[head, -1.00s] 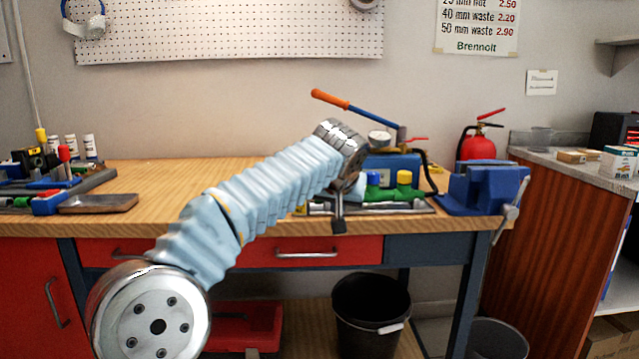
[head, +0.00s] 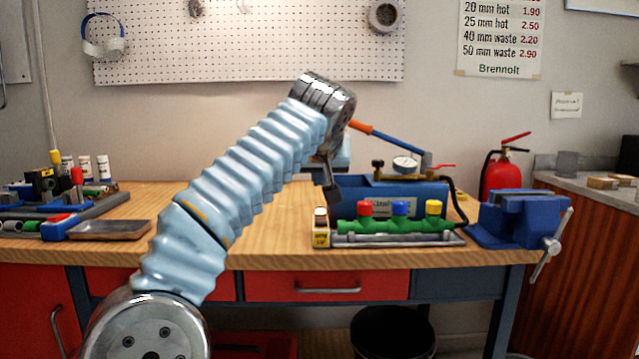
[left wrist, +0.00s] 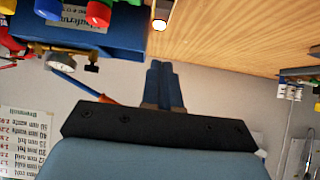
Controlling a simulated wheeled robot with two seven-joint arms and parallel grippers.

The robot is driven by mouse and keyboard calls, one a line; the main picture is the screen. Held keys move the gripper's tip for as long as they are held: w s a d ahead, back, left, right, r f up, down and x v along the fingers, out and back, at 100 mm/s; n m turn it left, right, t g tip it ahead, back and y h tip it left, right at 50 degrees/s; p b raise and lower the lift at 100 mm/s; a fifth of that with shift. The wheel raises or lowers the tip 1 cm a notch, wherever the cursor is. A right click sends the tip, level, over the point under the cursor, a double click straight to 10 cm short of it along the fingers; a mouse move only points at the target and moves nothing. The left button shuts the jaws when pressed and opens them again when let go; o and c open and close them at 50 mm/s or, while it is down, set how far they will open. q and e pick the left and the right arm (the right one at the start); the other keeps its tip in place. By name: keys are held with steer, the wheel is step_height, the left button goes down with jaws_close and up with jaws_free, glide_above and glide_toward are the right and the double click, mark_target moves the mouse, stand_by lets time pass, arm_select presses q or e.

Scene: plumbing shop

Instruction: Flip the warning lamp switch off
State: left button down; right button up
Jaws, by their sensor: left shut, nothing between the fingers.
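A small yellow-labelled block with a pale top, which looks like the switch (head: 321,228), stands at the left end of the green manifold on the workbench. In the left wrist view a small dark piece with a bright end, probably the same switch (left wrist: 160,18), shows at the top edge. Its rocker position is too small to tell. My left gripper (head: 333,198) points down above and slightly right of the block, apart from it in the picture. Its dark fingers (left wrist: 164,82) are together and empty. My right gripper is out of view.
Right of the block is the green manifold (head: 385,227) with red, blue and yellow caps. Behind it stands a blue test pump (head: 425,196) with a gauge and orange-handled lever. A blue vise (head: 515,218) is at right. Bare benchtop (head: 270,240) lies left of the block.

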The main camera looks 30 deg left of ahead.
arm_select(q)
glide_above(319, 221)
steer(key=s, duration=0.1)
steer(key=f, duration=0.4)
steer(key=shift+d+f, duration=0.3)
steer(key=shift+f, duration=0.05)
step_height(319, 221, down, 3)
steer(key=shift+r+b, duration=0.15)
steer(key=shift+b, duration=0.6)
steer(key=shift+w+f, duration=0.15)
steer(key=shift+f, duration=0.45)
